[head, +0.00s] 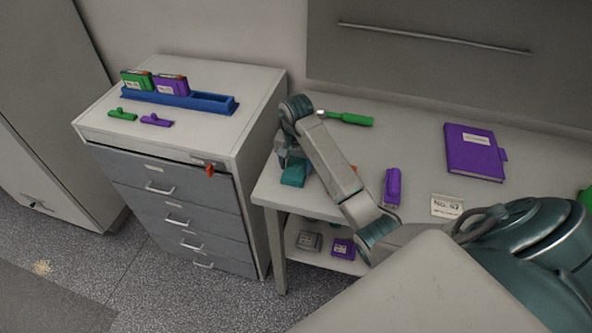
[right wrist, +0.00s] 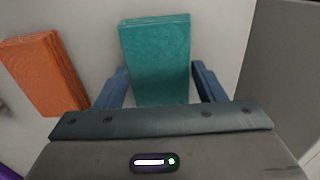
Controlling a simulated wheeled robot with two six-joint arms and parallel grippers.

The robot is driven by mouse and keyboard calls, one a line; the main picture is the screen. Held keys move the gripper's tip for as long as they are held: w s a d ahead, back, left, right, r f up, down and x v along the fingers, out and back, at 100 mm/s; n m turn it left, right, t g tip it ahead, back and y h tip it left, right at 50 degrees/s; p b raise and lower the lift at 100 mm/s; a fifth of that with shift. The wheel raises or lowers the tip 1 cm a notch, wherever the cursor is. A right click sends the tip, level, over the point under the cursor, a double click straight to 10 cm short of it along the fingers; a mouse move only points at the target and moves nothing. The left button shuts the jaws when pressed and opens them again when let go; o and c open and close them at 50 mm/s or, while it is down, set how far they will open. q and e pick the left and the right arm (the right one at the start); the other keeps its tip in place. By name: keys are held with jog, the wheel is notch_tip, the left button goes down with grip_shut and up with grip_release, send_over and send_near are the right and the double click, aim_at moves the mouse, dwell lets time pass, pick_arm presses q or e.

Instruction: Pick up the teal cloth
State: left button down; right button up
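The teal cloth (head: 293,174) is a folded block at the left end of the white table, partly hidden by my right gripper in the head view. In the right wrist view the teal cloth (right wrist: 157,45) stands out between the two blue fingers. My right gripper (right wrist: 161,78) is open, with one finger on each side of the cloth and a narrow gap showing on both sides. In the head view my right gripper (head: 288,157) is at the cloth. My left gripper is in neither view.
An orange cloth (right wrist: 42,72) lies left of the teal one in the wrist view. The table also holds a green-handled tool (head: 350,118), a purple stapler-like thing (head: 392,185), a purple binder (head: 474,152) and a label card (head: 446,206). A drawer cabinet (head: 180,200) stands left.

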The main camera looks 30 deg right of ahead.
aim_at(296, 167)
jog(key=shift+c, duration=1.2)
jog(key=shift+r, duration=0.45)
notch_tip(296, 167, up, 3)
jog(key=shift+f+p, duration=0.1)
jog(key=shift+p, duration=1.15)
jog(key=s+p, duration=0.1)
jog(key=s, duration=0.1)
jog(key=s+p, duration=0.1)
jog(key=s, duration=0.1)
jog(key=s+a+p, duration=0.1)
jog(key=s, duration=0.2)
jog(key=shift+s+r, duration=0.1)
jog(key=shift+r, duration=0.3)
jog(key=s, duration=0.2)
jog(key=s+a+p, duration=0.1)
jog(key=s, duration=0.4)
jog(key=shift+s+a+r+p, duration=0.2)
jog(key=shift+s+a+p, duration=0.05)
jog(key=shift+s+p, duration=0.1)
jog(key=shift+s, duration=0.45)
